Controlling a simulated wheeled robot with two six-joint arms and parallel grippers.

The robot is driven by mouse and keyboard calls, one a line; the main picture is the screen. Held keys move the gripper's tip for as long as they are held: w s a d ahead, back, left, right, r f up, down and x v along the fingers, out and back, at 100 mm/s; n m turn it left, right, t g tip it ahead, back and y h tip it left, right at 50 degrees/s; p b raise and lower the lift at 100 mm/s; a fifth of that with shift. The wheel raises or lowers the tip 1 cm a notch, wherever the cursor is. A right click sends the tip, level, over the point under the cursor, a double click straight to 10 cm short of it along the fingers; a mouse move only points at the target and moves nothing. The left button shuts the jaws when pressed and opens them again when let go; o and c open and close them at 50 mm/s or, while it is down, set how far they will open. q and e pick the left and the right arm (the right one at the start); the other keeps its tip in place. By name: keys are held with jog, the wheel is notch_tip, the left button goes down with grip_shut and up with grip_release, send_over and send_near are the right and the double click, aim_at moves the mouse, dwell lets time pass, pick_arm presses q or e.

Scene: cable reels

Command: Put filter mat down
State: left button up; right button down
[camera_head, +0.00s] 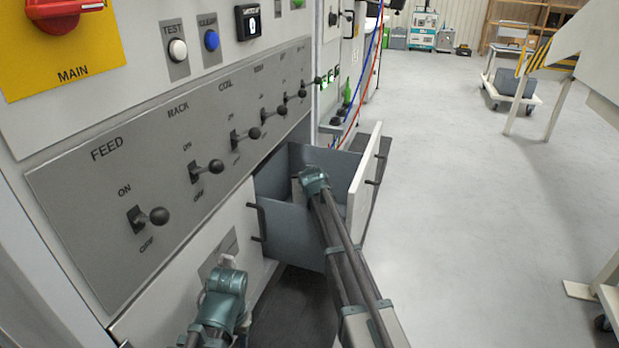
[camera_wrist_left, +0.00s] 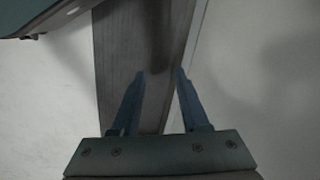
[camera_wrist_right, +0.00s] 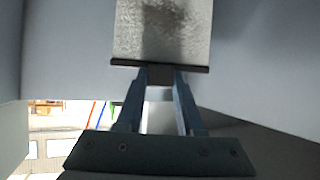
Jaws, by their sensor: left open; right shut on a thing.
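The filter mat (camera_wrist_right: 163,32) is a grey, speckled panel with a dark bar along its near edge. In the right wrist view my right gripper (camera_wrist_right: 160,74) is shut on that edge, and the mat extends away from the fingers. In the head view my right gripper (camera_head: 305,180) reaches into an open grey drawer (camera_head: 296,236), where the wrist largely hides the mat. Whether the mat touches the drawer floor cannot be told. My left gripper (camera_head: 227,262) is at the cabinet's lower front. Its fingers are apart and empty in the left wrist view (camera_wrist_left: 160,74).
The drawer has a white front (camera_head: 364,180) with dark handles. A grey switch panel (camera_head: 150,165) with several black levers is above and left. Red and blue cables (camera_head: 375,55) hang behind. The floor (camera_head: 470,210) to the right is clear. A trolley (camera_head: 512,85) stands farther back.

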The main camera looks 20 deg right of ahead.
jog(key=shift+f+b, duration=0.45)
jog(key=shift+f, duration=0.15)
jog(key=c, duration=0.5)
grip_release()
jog(key=shift+r, duration=0.1)
jog(key=shift+r+p, duration=0.7)
jog(key=shift+p, duration=0.15)
jog(key=p+v, duration=0.3)
jog(key=v, duration=0.4)
jog(key=shift+s, duration=0.2)
jog(key=shift+r, duration=0.15)
